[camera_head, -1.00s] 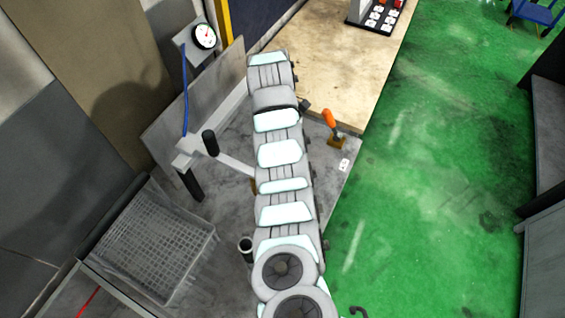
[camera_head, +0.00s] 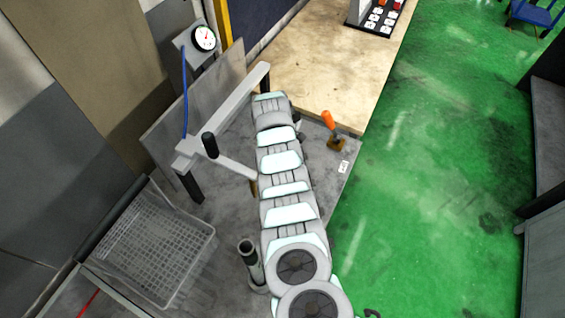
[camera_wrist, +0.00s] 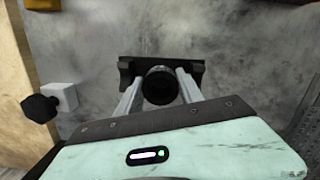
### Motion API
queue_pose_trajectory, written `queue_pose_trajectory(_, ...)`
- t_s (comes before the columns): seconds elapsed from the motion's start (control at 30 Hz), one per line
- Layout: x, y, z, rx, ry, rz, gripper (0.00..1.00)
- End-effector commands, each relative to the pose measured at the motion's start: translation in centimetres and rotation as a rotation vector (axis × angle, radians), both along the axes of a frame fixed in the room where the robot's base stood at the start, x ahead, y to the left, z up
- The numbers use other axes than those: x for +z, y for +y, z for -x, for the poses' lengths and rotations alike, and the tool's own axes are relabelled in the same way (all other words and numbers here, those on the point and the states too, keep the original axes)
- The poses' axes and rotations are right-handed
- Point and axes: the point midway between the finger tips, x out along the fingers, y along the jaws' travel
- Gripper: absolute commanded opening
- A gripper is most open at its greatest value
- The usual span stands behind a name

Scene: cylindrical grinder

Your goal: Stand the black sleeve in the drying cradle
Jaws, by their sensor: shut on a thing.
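My gripper (camera_wrist: 160,75) is seen in the wrist view, its two grey fingers reaching away from the pale housing. It is shut on a dark round piece, seen nearly end-on between the fingers, which I take for the black sleeve (camera_wrist: 159,87). A dark bar lies across the fingertips; I cannot tell whether it is finger pads or a separate part. In the head view my arm hides the gripper and sleeve. I cannot identify the drying cradle with certainty; a white wire basket (camera_head: 205,237) stands at the lower left.
A grey upright tube (camera_head: 247,249) stands close left of my arm. A dial gauge (camera_head: 203,38) and a bracket with a black cylinder (camera_head: 209,145) stand on the left. A black knob (camera_wrist: 39,108) is left of my gripper.

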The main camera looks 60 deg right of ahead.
Motion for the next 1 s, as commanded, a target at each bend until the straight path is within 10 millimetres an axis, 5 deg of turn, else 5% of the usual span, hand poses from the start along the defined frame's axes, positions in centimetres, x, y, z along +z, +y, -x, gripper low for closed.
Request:
queue_pose_trajectory(0.2, -1.9, 0.1, 0.1, 0.0, 0.003, -0.002, 0.0)
queue_pose_trajectory(0.57, -2.3, 0.0, 0.1, 0.0, 0.002, -0.001, 0.0)
queue_pose_trajectory(0.6, -2.3, 0.1, 0.1, 0.0, 0.002, -0.001, 0.46)
queue_pose_trajectory(0.7, -2.2, 0.1, 0.1, 0.0, 0.002, -0.001, 0.53)
queue_pose_trajectory(1.0, -1.9, 0.0, 0.1, 0.0, 0.002, -0.001, 0.53)
